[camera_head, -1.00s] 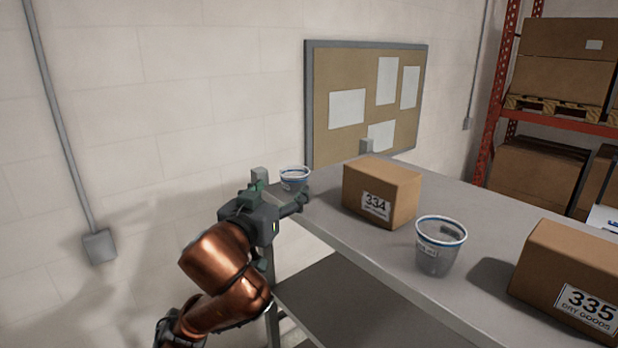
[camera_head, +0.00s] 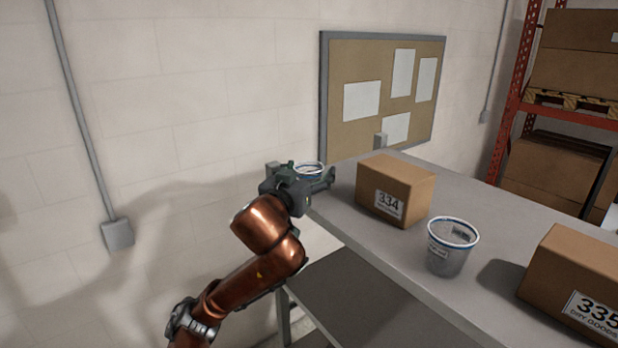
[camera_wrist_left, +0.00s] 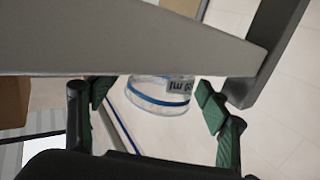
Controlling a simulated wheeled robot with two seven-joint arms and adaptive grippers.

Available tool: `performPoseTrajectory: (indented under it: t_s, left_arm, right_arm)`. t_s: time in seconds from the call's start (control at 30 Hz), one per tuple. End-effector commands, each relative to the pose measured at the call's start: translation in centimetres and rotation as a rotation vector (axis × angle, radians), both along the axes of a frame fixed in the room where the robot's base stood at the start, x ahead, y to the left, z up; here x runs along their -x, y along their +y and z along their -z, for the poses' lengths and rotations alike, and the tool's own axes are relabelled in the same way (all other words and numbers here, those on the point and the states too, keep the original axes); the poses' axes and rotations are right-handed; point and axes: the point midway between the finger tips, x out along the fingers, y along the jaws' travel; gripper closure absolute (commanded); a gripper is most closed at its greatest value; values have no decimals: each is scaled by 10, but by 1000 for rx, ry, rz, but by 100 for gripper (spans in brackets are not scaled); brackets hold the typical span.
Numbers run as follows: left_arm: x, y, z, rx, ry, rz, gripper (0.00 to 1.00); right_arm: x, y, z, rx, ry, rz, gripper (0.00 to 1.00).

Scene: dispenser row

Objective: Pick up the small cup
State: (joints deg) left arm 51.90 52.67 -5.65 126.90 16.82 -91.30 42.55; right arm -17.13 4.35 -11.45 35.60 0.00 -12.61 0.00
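The small cup (camera_head: 309,167) is clear with a blue-banded rim and stands near the far left end of the grey table. In the head view my left gripper (camera_head: 311,177) hides most of it, leaving mainly the rim. In the left wrist view, which is upside down, the cup (camera_wrist_left: 160,91) and part of its label show between the spread fingers of my left gripper (camera_wrist_left: 155,98), with gaps on both sides. My left gripper is open. My right gripper is in neither view.
On the table (camera_head: 385,250), a cardboard box marked 334 (camera_head: 408,180) stands right of the gripper. A larger clear cup (camera_head: 447,260) and a box marked 335 (camera_head: 565,270) stand further right. A wall (camera_head: 190,120) lies behind the arm.

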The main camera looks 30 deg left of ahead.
Motion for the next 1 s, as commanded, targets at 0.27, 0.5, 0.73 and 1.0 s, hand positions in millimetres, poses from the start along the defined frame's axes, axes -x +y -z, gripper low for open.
performPoseTrajectory:
  t_s: [0.27,0.5,0.73,1.0]
  left_arm:
    - [1,1,0,0,0,-1,50]
    - [1,1,0,0,0,-1,67]
    - [1,1,0,0,0,-1,68]
    - [1,0,-14,1,-4,0,68]
  right_arm:
    - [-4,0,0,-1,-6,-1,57]
    - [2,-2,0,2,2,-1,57]
    - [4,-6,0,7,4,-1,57]
    - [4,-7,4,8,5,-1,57]
